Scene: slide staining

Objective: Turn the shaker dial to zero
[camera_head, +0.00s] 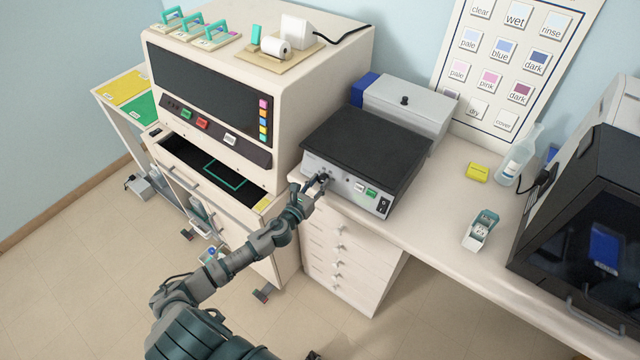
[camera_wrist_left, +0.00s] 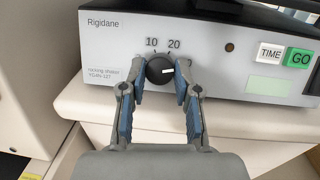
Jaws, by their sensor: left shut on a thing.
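The shaker (camera_head: 365,150) is a grey box with a black flat top on the counter. Its round black dial (camera_wrist_left: 160,70) shows in the left wrist view, below the printed numbers 10 and 20. My left gripper (camera_head: 321,182) is at the left part of the shaker's front face. In the left wrist view its two fingers (camera_wrist_left: 161,78) are closed on the dial, one on each side. Any marks beside the dial behind the fingers are hidden. My right gripper does not show.
The shaker front also has a TIME button (camera_wrist_left: 271,52), a green GO button (camera_wrist_left: 299,58) and a black switch (camera_head: 384,204). A large cream machine (camera_head: 290,130) stands close on the left. A grey lidded box (camera_head: 410,105) is behind. Bare counter (camera_head: 435,215) lies to the right.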

